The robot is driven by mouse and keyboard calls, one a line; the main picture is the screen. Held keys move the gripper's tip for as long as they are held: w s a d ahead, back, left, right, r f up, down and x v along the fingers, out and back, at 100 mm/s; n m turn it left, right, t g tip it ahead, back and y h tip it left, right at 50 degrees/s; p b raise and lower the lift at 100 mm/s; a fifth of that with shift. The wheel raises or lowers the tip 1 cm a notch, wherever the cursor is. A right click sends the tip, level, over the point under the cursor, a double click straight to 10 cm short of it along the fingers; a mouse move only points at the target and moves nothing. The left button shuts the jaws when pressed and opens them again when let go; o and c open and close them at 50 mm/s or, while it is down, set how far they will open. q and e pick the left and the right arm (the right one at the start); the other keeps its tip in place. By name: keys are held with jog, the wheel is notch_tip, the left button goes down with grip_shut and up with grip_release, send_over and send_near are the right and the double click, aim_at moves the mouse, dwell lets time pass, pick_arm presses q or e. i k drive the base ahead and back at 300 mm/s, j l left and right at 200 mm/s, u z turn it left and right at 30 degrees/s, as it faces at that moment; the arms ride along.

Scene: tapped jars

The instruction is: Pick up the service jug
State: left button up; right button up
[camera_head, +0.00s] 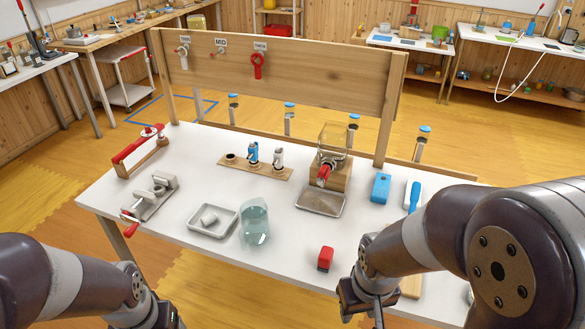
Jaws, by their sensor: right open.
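A clear, faintly green glass vessel (255,226), which looks like the service jug, stands upright on the white table, just right of a small tray. Nothing touches it. My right gripper (363,308) is open at the bottom edge, in front and to the right of the jug, clearly apart from it; its fingertips are partly cut off. My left gripper (166,318) shows only in part at the bottom edge, left of the jug, and its fingers are out of frame.
A tapped glass jar (332,139) stands on a wooden block behind a metal drip tray (321,201). A white tray (213,220) sits left of the jug. A blue box (380,187) stands farther right.

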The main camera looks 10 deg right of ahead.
aim_at(254, 230)
jog(key=i+j+z, duration=0.4)
jog(key=j, duration=0.25)
jog(key=i+j+z, duration=0.45)
jog(key=j, duration=0.3)
jog(key=j+z, duration=0.2)
jog(key=j, duration=0.2)
